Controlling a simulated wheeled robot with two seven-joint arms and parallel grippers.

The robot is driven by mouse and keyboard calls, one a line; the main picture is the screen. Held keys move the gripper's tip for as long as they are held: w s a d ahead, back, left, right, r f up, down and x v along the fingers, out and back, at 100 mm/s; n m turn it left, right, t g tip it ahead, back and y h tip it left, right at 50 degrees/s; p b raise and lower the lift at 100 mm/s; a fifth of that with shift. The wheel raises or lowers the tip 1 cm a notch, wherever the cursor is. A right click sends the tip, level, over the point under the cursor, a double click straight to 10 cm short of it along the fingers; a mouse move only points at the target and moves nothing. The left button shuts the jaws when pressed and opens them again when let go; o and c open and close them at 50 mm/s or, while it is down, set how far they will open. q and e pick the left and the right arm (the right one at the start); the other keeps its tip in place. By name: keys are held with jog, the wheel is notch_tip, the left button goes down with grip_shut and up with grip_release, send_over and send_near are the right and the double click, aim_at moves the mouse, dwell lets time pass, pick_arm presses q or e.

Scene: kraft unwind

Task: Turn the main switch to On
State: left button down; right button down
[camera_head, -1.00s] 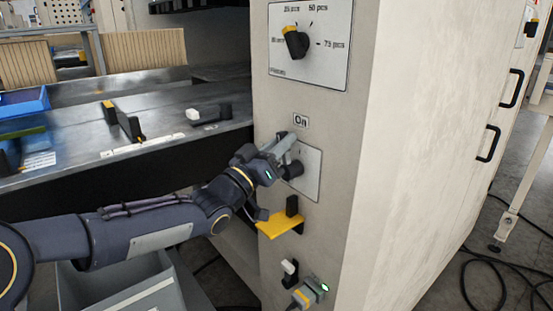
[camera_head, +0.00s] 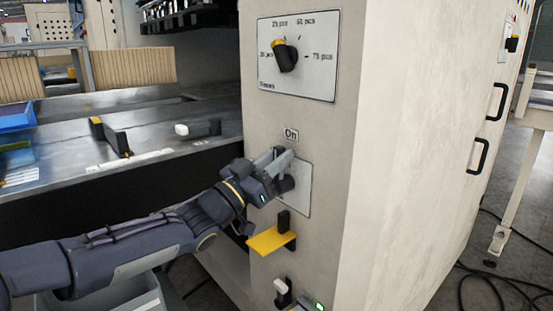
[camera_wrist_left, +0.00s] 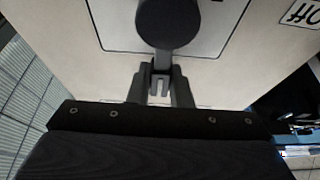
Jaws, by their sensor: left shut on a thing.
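The main switch is a black round knob (camera_head: 287,184) on a pale plate (camera_head: 301,198) on the cabinet's front, below the "On" label (camera_head: 291,134). My left gripper (camera_head: 280,160) is at this switch and covers part of it. In the left wrist view the round black knob (camera_wrist_left: 167,22) is at the top centre, with a narrow grip part reaching down from it. The fingers of my left gripper (camera_wrist_left: 160,84) are shut on that part. The switch's exact angle is hard to tell in the head view.
Above is a black and yellow dial (camera_head: 286,56) on a marked plate. A yellow flag-like handle (camera_head: 268,241) juts out just below my left wrist. A metal table (camera_head: 60,165) with a white-tipped lever (camera_head: 198,129) is at left.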

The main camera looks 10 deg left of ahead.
pick_arm(q)
jog(key=c, duration=1.3)
grip_release()
jog(key=v, duration=0.7)
jog(key=shift+s+a+f, duration=0.15)
jog(key=shift+s+a, duration=0.05)
jog(key=shift+s, duration=0.1)
